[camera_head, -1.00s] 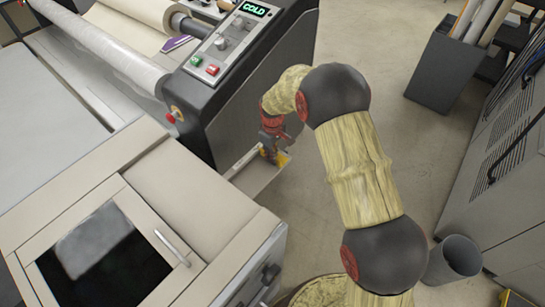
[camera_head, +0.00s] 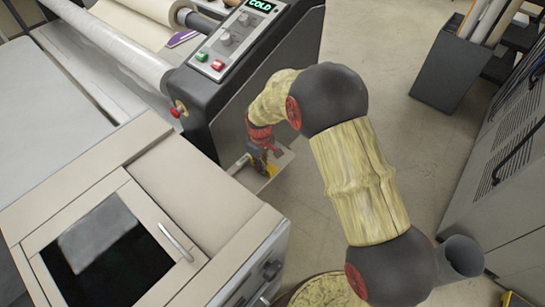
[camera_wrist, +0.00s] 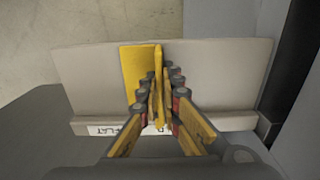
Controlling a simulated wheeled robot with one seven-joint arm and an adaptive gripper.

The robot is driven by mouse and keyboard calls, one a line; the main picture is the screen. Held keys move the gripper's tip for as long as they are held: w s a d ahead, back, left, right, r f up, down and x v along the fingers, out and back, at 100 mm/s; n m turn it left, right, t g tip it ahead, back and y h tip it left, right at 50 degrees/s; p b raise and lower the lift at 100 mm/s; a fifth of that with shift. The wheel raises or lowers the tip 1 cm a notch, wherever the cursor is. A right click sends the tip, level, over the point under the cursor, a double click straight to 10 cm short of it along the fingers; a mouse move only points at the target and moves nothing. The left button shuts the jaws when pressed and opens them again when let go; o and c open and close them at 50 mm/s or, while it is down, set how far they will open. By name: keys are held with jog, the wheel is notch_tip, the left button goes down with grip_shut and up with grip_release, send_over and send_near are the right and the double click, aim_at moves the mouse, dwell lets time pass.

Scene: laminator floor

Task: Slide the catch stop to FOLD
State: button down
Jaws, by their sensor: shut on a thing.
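The catch stop is a yellow plate with an upright fin (camera_wrist: 138,66) on a pale grey catch tray (camera_wrist: 215,75) in the wrist view. It stands a little left of the tray's middle. My gripper (camera_wrist: 160,95) is shut on the fin, its fingers on both sides. The tray's front lip carries a white label that reads FLAT at left; lettering farther right is mostly hidden by my fingers. In the head view my gripper (camera_head: 262,162) is low at the tray (camera_head: 284,159), and only a little yellow of the stop (camera_head: 272,170) shows.
The dark laminator end panel (camera_head: 235,105) stands beside the tray, with a COLD display and green and red buttons on top. A beige cabinet (camera_head: 190,180) is close on the near left.

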jog(key=shift+s+a, duration=0.75)
jog(key=shift+s, duration=0.05)
jog(key=c, duration=2.3)
grip_release()
jog(key=shift+s+a, duration=0.15)
jog(key=shift+r, duration=0.1)
jog(key=shift+r, duration=0.3)
notch_tip(320, 180, up, 11)
jog(key=shift+r, duration=0.1)
